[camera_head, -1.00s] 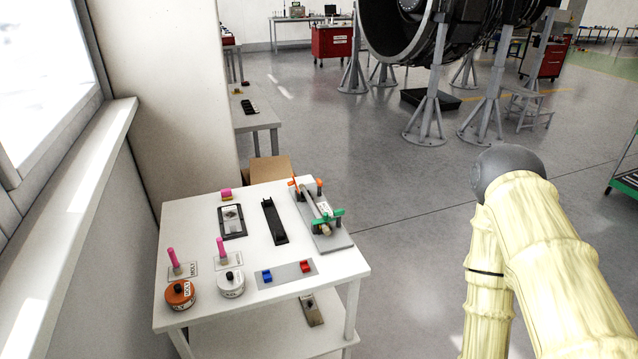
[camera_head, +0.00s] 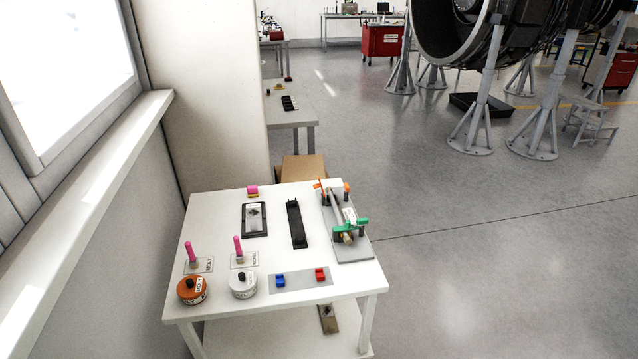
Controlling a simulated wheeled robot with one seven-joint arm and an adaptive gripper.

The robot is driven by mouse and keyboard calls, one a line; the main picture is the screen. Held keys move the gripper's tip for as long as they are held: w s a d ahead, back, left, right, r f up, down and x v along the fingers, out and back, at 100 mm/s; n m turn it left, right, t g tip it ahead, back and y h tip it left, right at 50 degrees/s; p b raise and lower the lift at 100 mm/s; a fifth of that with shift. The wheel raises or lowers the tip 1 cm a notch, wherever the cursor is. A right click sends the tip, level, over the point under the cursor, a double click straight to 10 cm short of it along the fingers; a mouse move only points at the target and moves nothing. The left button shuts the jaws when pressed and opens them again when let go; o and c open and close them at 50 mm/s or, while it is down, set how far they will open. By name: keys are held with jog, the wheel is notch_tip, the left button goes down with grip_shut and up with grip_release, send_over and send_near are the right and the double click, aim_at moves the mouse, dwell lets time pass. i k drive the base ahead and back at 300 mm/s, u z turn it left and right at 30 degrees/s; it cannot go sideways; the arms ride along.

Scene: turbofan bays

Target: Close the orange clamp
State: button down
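The orange clamp (camera_head: 320,185) is at the far end of a grey fixture plate (camera_head: 353,254) on the right side of the white table. Its orange parts stand on both sides of a grey rod (camera_head: 336,206). Whether the clamp is open is too small to tell. A green clamp (camera_head: 350,229) sits at the near end of the same fixture, around or over the rod. My gripper and arm are not in view.
The white table (camera_head: 215,220) also holds a black tray, a black holder, an orange tin (camera_head: 192,290), a white tin (camera_head: 243,286), pink-handled tools and a blue-and-red switch plate (camera_head: 300,283). A wall is on the left. Open floor (camera_head: 480,270) lies to the right.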

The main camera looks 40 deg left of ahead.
aim_at(317, 185)
jog(key=u, duration=1.2)
